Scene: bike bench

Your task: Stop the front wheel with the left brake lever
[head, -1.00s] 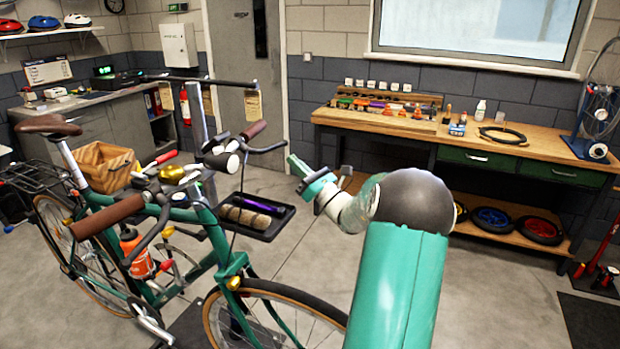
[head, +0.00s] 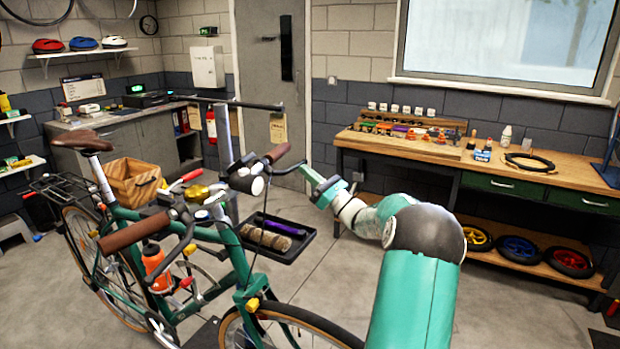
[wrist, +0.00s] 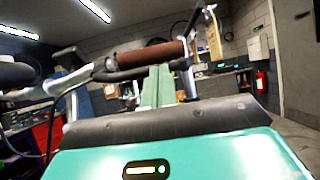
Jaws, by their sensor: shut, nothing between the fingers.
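The bike's left brake lever (head: 288,170) is a dark curved bar beside the far brown handlebar grip (head: 277,153). In the wrist view the lever (wrist: 130,73) runs just under the brown grip (wrist: 150,55). My gripper (head: 312,181) is to the right of the lever, with its fingers pointing toward it. In the wrist view its green fingers (wrist: 156,80) are shut and empty, with tips close to the lever; I cannot tell whether they touch. The front wheel (head: 305,321) shows only its upper part at the bottom edge; I cannot tell whether it turns.
A black tray (head: 290,250) with a purple item and a brown roll sits beside the bike, below my gripper. The near brown grip (head: 134,233) is on the left. A wooden workbench (head: 420,155) stands behind, at right. Floor between is clear.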

